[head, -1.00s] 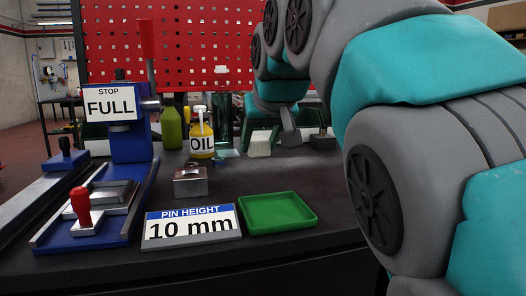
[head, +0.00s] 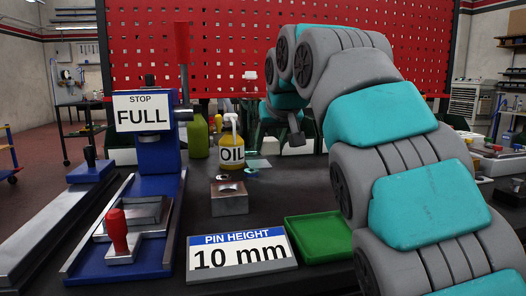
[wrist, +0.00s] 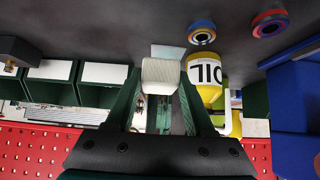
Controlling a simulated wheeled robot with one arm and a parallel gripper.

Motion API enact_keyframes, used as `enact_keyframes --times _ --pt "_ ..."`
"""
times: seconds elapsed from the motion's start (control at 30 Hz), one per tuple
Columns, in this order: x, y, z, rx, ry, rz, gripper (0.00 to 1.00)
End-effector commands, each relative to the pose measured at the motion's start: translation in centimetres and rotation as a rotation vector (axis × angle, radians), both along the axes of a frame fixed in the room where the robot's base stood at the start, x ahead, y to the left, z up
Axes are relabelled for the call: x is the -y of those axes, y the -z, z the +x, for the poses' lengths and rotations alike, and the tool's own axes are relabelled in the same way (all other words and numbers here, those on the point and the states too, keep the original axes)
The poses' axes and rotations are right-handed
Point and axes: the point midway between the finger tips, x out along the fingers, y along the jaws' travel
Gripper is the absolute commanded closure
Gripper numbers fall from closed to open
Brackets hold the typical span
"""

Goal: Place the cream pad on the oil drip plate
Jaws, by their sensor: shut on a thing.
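The cream pad (wrist: 162,72) is a small pale block between the fingertips of my gripper (wrist: 162,88) in the wrist view. The gripper is shut on it. The oil drip plate (wrist: 168,51), a thin pale bluish sheet, lies just beyond the pad in that view, and the pad's edge overlaps it in the picture. I cannot tell whether they touch. In the head view the plate (head: 257,163) lies on the dark table right of the yellow oil bottle (head: 231,150). The fingertips and pad cannot be made out in the head view.
The oil bottle (wrist: 207,78) stands close beside the right finger in the wrist view. A metal block (head: 229,196), a green tray (head: 318,238) and a pin height sign (head: 241,249) are nearer the front. The blue stop fixture (head: 150,145) stands left. Bins line the back.

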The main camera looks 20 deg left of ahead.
Motion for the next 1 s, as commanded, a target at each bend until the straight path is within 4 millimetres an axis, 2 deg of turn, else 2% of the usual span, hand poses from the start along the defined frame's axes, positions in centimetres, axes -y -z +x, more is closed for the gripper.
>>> enact_keyframes --times 0.2,0.5,0.77,1.0 --pt "-1.9 0.1 2.2 0.002 -0.002 0.0 1.0" --pt "-3.6 0.5 4.2 0.0 -0.002 -0.001 1.0" --pt "-3.8 0.8 4.4 0.0 -0.001 -0.001 1.0" --pt "-3.7 2.1 4.3 0.001 0.001 -0.001 1.0"
